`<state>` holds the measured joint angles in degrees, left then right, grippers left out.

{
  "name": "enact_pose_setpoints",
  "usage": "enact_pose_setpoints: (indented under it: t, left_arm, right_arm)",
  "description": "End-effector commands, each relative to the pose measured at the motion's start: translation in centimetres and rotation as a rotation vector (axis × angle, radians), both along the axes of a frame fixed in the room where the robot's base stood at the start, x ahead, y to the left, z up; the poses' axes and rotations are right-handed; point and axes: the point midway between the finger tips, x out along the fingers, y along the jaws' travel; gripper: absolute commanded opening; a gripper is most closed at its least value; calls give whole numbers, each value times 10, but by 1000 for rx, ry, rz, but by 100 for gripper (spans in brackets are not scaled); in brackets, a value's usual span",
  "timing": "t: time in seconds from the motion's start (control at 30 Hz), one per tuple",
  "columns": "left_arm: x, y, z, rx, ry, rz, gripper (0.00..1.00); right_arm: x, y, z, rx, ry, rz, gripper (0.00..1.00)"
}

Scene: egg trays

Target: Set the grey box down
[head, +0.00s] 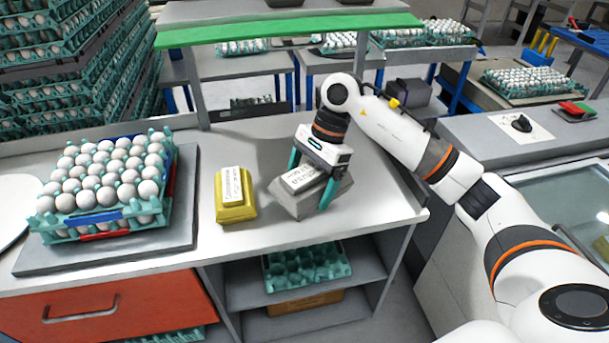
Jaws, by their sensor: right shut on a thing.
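The grey box (311,196) has a white label on top and is at the right part of the workbench. My right gripper (312,182) is shut on it, with one teal finger on each side. The box looks slightly tilted, and a shadow lies around it. I cannot tell whether its underside touches the bench top (290,243). My left gripper is not in view.
A yellow box (236,208) with a white label stands just left of the grey box. A teal egg tray (98,228) full of eggs sits on a grey mat (185,225) at the left. Bare bench lies in front of the boxes and to their right.

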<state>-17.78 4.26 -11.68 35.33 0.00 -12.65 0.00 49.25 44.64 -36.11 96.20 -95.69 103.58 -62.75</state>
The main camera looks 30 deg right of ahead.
Motion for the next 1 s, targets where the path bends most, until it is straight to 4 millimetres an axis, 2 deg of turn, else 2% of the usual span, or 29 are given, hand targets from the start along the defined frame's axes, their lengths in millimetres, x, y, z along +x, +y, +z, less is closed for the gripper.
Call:
enact_pose_setpoints:
  t: [0.03, 0.23, 0.4, 0.6, 0.8, 1.0]
  left_arm:
    - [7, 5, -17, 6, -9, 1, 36]
    - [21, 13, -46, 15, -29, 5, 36]
    - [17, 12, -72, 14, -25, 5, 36]
    - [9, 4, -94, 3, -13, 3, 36]
    - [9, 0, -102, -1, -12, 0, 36]
    - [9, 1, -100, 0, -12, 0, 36]
  right_arm:
    - [12, -8, -10, 4, -4, -152, 53]
    - [54, -44, -14, 4, -2, -772, 53]
    - [82, -80, -18, 6, 0, -1279, 53]
    - [103, -118, -21, 6, 5, -1758, 53]
    - [110, -137, -25, 4, 10, -1992, 53]
    - [110, -139, -58, 0, 15, -2020, 53]
